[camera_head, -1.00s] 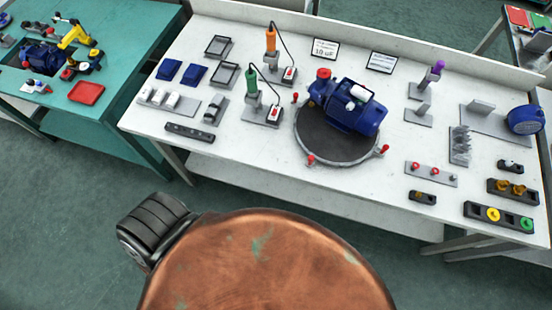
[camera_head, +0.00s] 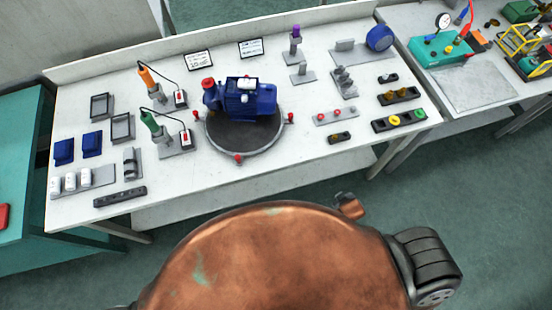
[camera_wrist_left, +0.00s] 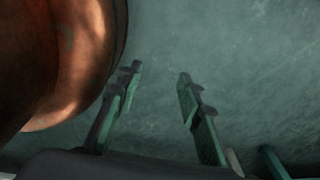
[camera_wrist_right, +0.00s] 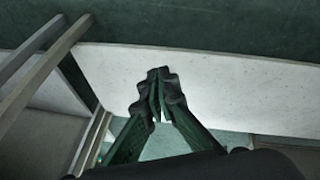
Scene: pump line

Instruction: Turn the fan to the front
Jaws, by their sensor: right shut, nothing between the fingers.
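A blue motor-pump unit (camera_head: 254,98) lies on a dark round turntable (camera_head: 240,138) on the white table. Its red-capped end points left and its ribbed motor end points right. Red knobs stand at the turntable's rim at left, right and front. Which end holds the fan is too small to tell. Neither gripper shows in the head view. In the left wrist view my left gripper (camera_wrist_left: 158,75) is open and empty, over the floor. In the right wrist view my right gripper (camera_wrist_right: 158,75) has its fingertips together, with nothing between them, near a white table surface.
Green and orange screwdriver-like tools (camera_head: 150,123) on stands are left of the turntable. Blue bins (camera_head: 92,144) and a black bar (camera_head: 120,196) lie farther left. A grey block with red buttons (camera_head: 336,116) is to the right. Floor lies between me and the table (camera_head: 215,185).

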